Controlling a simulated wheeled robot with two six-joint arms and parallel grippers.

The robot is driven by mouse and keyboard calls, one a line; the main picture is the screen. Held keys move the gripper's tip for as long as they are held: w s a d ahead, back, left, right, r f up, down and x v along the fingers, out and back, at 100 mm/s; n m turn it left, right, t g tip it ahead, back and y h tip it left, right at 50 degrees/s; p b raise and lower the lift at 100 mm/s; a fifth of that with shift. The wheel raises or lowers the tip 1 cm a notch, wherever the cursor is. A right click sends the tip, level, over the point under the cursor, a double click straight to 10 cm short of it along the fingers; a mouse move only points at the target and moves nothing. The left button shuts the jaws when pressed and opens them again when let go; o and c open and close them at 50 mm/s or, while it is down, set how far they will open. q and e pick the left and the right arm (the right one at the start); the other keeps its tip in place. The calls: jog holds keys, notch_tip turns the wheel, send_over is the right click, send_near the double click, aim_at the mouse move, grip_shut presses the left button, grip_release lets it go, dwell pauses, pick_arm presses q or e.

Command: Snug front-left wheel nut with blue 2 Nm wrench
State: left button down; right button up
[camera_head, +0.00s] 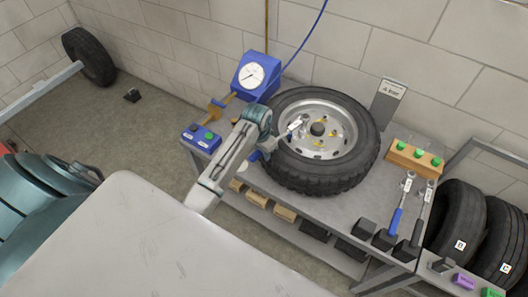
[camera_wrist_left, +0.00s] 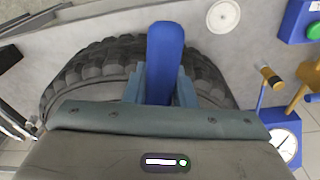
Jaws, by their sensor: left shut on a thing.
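The wheel (camera_head: 345,178) lies flat on the grey bench, with a silver rim and yellow marks or nuts around its hub. My left gripper (camera_head: 268,146) is over the left side of the tyre, shut on a wrench. The wrench's blue handle (camera_wrist_left: 165,55) stands between the jaws in the left wrist view. A metal wrench head with a white tag (camera_head: 296,124) reaches over the upper-left part of the rim. I cannot tell whether it touches a nut. The tag is too small to read, and the gripper hides most of the handle in the head view. My right gripper is out of view.
Another blue-handled wrench (camera_head: 397,217) and a dark one (camera_head: 417,225) rest in black holders at the bench's right. An empty-looking black holder (camera_head: 364,228) is beside them. A blue gauge (camera_head: 252,76), a green-button box (camera_head: 202,138) and a wooden block with green knobs (camera_head: 415,157) surround the wheel.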

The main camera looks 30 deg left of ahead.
pick_arm(q)
jog(key=shift+a, duration=0.1)
jog(key=shift+w+a+m, duration=0.35)
jog(key=shift+a+m, duration=0.1)
jog(key=shift+a, duration=0.3)
jog(key=shift+w+a+m, duration=0.3)
jog(key=shift+a+m, duration=0.15)
jog(key=shift+a, duration=0.4)
jog(key=shift+w+a+m, duration=0.45)
jog(key=shift+a, duration=0.25)
jog(key=shift+w+a+m, duration=0.4)
jog(key=shift+a+m, duration=0.05)
jog(key=shift+a, duration=0.35)
